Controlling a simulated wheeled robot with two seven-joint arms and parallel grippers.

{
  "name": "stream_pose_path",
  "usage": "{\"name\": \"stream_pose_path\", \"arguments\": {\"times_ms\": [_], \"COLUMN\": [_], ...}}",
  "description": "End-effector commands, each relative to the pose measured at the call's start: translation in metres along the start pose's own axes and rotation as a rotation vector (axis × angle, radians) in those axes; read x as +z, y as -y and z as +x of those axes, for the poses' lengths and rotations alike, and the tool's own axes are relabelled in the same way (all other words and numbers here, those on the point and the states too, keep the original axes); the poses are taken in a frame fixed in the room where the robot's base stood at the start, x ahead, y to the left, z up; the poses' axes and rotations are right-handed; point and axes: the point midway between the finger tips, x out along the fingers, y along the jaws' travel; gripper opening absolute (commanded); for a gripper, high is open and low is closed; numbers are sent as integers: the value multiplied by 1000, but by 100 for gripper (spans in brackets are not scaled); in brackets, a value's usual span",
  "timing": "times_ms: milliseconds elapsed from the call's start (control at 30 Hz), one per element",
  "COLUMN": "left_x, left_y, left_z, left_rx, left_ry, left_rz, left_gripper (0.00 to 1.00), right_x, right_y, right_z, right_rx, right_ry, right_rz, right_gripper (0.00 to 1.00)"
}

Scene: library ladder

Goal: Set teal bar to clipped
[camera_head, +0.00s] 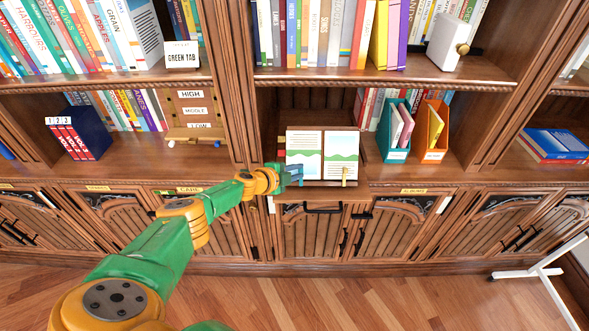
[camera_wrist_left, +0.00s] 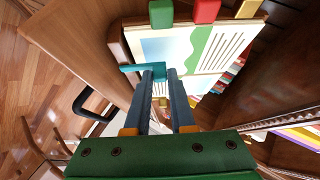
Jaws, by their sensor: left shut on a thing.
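An open book (camera_head: 322,154) with green, white and blue pictures stands tilted back on a wooden stand in the middle shelf bay. In the left wrist view the same book (camera_wrist_left: 210,48) is close ahead. The teal bar (camera_wrist_left: 130,69) is a small bent piece at the page's lower edge, with its end between my fingertips. My left gripper (camera_head: 298,173) reaches the book's left lower side; in the wrist view its two blue-grey fingers (camera_wrist_left: 160,74) are shut on the teal bar. The finger hides part of it. A brass piece (camera_head: 345,175) stands at the right page's lower edge.
Green, red and yellow tabs (camera_wrist_left: 205,11) edge the book. A black handle (camera_head: 323,208) is below the stand. Teal (camera_head: 394,135) and orange (camera_head: 433,132) magazine holders stand to the right. A small wooden board with HIGH, MIDDLE, LOW labels (camera_head: 192,110) is to the left.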

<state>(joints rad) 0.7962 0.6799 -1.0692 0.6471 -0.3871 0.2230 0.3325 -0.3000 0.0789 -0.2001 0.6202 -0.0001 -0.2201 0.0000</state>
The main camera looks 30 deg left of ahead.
Motion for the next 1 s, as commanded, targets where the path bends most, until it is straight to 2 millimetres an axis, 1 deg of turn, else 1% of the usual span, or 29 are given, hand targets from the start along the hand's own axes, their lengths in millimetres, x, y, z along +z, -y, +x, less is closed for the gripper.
{"name": "stream_pose_path", "arguments": {"times_ms": [200, 633, 667, 700, 733, 767, 1000], "left_x": [-2, -2, -2, -2, -2, -2, -2], "left_y": [1, 0, 0, 0, 0, 0, 0], "left_z": [1, 1, 1, 1, 1, 1, 1], "left_rx": [20, 25, 25, 25, 25, 25, 25], "left_ry": [0, -3, -3, -3, -2, -2, -2], "left_rz": [30, 35, 35, 35, 35, 34, 34], "left_gripper": [0, 0, 30, 41, 49, 52, 52], "right_x": [0, 0, 0, 0, 0, 0, 0], "right_y": [0, -1, -1, -1, -1, -1, -1], "right_z": [-4, -3, -3, -3, -3, -3, -3], "right_rx": [0, 1, 1, 1, 1, 1, 1], "right_ry": [0, 0, 0, 0, 0, 0, 0], "right_rz": [0, 0, 0, 0, 0, 0, 0], "right_gripper": [52, 52, 52, 52, 52, 52, 52]}}
